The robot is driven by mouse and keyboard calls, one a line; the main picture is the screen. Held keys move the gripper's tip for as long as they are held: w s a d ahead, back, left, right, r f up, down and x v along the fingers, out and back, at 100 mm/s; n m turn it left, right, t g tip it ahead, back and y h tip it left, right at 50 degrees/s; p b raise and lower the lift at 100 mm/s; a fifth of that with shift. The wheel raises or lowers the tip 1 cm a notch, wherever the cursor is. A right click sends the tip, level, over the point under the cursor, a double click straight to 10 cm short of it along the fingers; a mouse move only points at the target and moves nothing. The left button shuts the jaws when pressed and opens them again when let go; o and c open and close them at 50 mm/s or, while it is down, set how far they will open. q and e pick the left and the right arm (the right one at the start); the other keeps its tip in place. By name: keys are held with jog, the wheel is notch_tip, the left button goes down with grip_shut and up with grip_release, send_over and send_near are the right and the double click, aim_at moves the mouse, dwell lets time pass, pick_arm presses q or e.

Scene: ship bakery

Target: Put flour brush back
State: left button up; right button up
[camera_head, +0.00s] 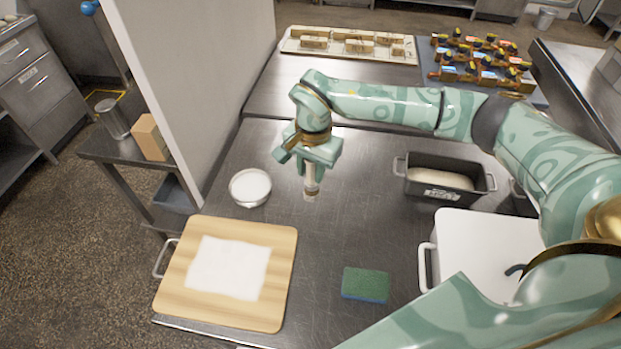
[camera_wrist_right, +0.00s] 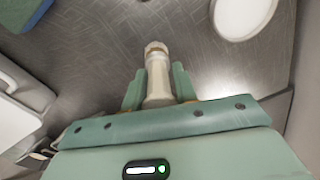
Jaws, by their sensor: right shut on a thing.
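My right gripper (camera_head: 311,163) is above the metal table, between the white bowl and the dark loaf tin. It is shut on the flour brush (camera_head: 311,188), which hangs down from it. In the right wrist view the brush (camera_wrist_right: 158,78) shows as a pale handle between the two green fingers (camera_wrist_right: 158,88), with a tan end pointing away. I cannot tell whether its lower end touches the table. My left gripper is not in view.
A white bowl (camera_head: 250,187) stands left of the gripper. A wooden board (camera_head: 173,288) with a white floury sheet (camera_head: 229,267) lies front left. A green sponge (camera_head: 365,284), a loaf tin with dough (camera_head: 438,163) and a white lidded box (camera_head: 483,247) stand right. The table centre is clear.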

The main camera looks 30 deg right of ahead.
aim_at(311, 179)
jog(key=shift+w+f, duration=0.15)
jog(key=shift+f, duration=0.1)
jog(key=shift+w+d+f+b, duration=0.1)
jog(key=shift+f+b, duration=0.05)
jog(key=shift+f, duration=0.7)
jog(key=shift+w+d+f+b, duration=0.1)
jog(key=shift+f+b, duration=0.05)
jog(key=shift+f, duration=0.7)
jog(key=shift+s+f, duration=0.1)
jog(key=o, duration=1)
jog(key=shift+c, duration=0.2)
jog(key=r, duration=0.4)
jog(key=r+p, duration=0.1)
jog(key=r, duration=0.7)
jog(key=shift+s+d+r+p, duration=0.1)
jog(key=shift+s+r+p, duration=0.05)
jog(key=shift+s+p, duration=0.15)
